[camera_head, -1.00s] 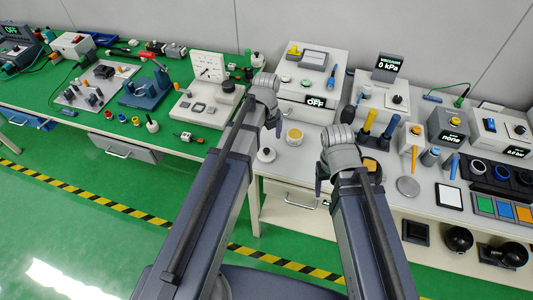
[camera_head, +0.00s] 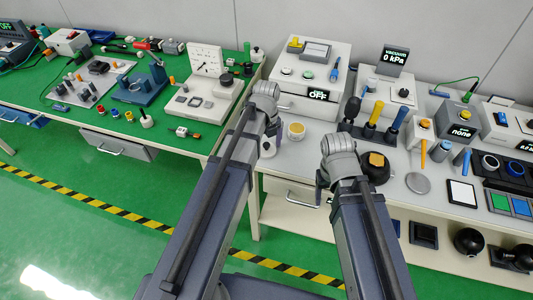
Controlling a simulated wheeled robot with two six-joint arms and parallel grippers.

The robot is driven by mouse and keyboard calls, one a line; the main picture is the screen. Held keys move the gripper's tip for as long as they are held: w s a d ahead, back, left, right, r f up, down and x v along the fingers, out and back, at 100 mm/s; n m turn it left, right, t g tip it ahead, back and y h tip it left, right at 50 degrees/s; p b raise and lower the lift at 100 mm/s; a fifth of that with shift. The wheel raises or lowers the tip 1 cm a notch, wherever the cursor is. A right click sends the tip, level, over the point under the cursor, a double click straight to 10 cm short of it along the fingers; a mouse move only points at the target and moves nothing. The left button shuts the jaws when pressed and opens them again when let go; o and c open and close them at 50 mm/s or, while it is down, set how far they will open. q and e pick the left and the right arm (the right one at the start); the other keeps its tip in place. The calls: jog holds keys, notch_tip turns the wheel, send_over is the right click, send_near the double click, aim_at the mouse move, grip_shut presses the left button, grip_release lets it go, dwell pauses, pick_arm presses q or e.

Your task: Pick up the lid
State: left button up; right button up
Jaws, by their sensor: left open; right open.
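No part is marked as the lid. A white round piece with a small knob (camera_head: 268,151) sits on the right-hand table and could be it; my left gripper partly covers it. A flat grey disc (camera_head: 418,183) lies farther right on the same table and could also be a lid. My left gripper (camera_head: 273,134) is open and empty, just above and in front of the knobbed piece; contact cannot be told. My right gripper (camera_head: 321,186) is open, near the table's front edge, left of a black round piece with a yellow top (camera_head: 375,168). Its fingertips are mostly hidden.
A round container with a yellowish top (camera_head: 296,131) stands between the grippers. Upright blue and yellow handled tools (camera_head: 371,122) stand behind my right gripper. A white box with an OFF display (camera_head: 310,80) is behind. A green-topped bench (camera_head: 185,128) lies left.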

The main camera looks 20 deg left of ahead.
jog(key=shift+f, duration=0.1)
pick_arm(q)
jog(key=c, duration=1.1)
